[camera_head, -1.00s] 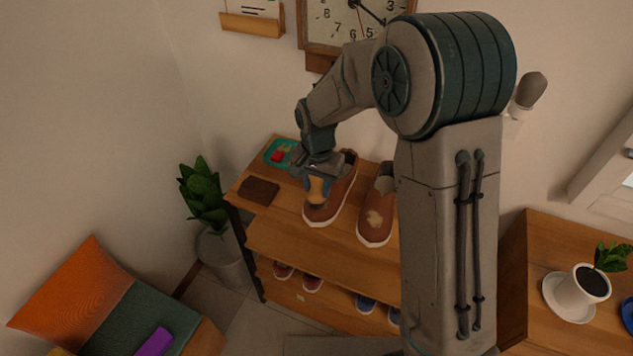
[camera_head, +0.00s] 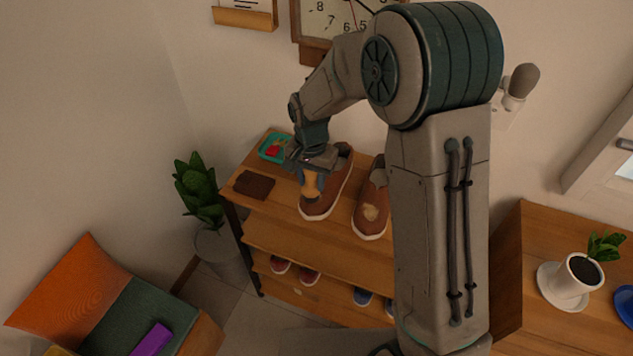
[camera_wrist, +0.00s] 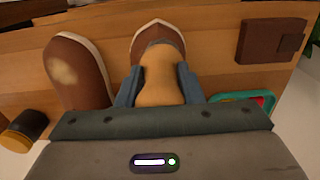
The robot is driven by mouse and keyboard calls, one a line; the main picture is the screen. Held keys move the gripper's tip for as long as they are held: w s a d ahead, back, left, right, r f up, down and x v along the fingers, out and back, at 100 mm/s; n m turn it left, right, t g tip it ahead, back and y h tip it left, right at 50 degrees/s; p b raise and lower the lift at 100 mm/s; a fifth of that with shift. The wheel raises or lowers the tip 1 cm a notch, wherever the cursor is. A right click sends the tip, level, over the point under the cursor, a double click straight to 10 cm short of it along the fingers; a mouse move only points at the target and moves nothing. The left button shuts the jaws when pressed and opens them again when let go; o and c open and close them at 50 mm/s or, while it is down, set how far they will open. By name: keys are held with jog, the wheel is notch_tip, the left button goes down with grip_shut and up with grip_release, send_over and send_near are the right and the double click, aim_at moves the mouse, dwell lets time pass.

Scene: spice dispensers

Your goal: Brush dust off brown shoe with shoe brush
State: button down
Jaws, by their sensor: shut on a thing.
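My gripper (camera_head: 312,181) is shut on a tan wooden shoe brush (camera_wrist: 160,80), between its two blue-grey fingers. The brush is over the front part of the left brown shoe (camera_head: 334,193); whether its bristles touch is hidden. That shoe's toe shows beyond the brush in the wrist view (camera_wrist: 158,34). The right brown shoe (camera_head: 368,217) stands beside it, partly behind my arm, with a pale dusty patch on its toe. This patch also shows in the wrist view, where that shoe (camera_wrist: 78,75) is at left.
Both shoes stand on a wooden rack (camera_head: 280,222), with more shoes on its lower shelf. A dark brown flat item (camera_head: 254,184) and a teal tray (camera_head: 274,147) lie left of the shoes. A dark, yellow-banded object (camera_wrist: 24,128) is at the wrist view's left edge.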

jog(key=shift+w+a+f, duration=0.1)
jog(key=shift+w+a, duration=0.05)
jog(key=shift+a, duration=0.3)
jog(key=shift+w+a+f, duration=0.1)
jog(key=shift+w+a, duration=0.05)
jog(key=shift+a, duration=0.3)
notch_tip(320, 180, up, 4)
jog(key=shift+r+p, duration=0.1)
jog(key=shift+p, duration=1)
jog(key=shift+a+r+p, duration=0.15)
jog(key=shift+r+p, duration=0.3)
jog(key=shift+r, duration=0.2)
jog(key=shift+r+p, duration=0.85)
jog(key=shift+r, duration=0.55)
